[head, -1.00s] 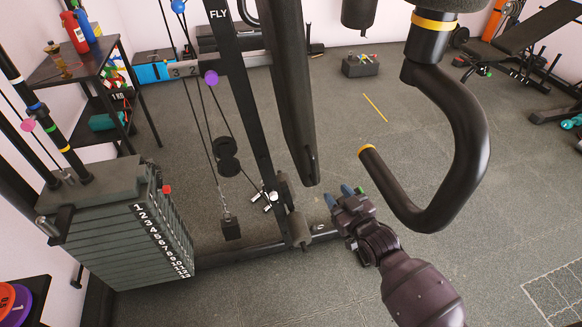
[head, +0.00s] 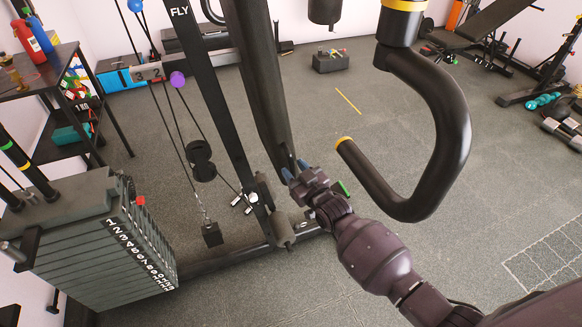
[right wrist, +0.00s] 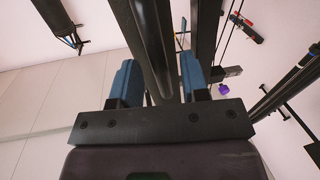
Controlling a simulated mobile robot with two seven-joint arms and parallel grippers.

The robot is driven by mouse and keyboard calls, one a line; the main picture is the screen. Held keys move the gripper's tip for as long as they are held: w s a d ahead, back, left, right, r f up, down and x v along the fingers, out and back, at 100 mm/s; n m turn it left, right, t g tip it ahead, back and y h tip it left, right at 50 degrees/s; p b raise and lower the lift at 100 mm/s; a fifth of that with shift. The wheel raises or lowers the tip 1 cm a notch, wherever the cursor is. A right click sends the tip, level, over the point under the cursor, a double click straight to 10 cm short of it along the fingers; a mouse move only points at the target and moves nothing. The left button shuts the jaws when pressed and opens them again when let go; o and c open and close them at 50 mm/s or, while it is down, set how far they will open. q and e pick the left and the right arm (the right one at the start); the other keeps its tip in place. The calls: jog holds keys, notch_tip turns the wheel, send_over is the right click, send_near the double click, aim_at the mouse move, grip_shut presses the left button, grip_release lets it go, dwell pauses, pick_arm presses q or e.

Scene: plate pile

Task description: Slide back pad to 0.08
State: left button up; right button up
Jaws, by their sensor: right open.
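A long black upright piece (head: 262,85) of the gym machine slants down through the head view; it may be the back pad, but I cannot tell for certain. My right gripper (head: 295,170) is at its lower end, with its blue fingertips beside it. In the right wrist view, my right gripper (right wrist: 160,74) is open. The long black piece (right wrist: 154,45) shows in the gap between the two blue fingers; contact cannot be made out. My left gripper is not in view.
A curved black handle (head: 455,130) with yellow rings hangs to the right of my right arm. A numbered weight stack (head: 105,235) stands at the lower left. A dark upright marked FLY (head: 195,60) and cables are left of the gripper. The floor behind is largely clear.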

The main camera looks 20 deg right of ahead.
jog(key=shift+x, duration=0.85)
grip_shut()
jog(key=shift+d, duration=2.25)
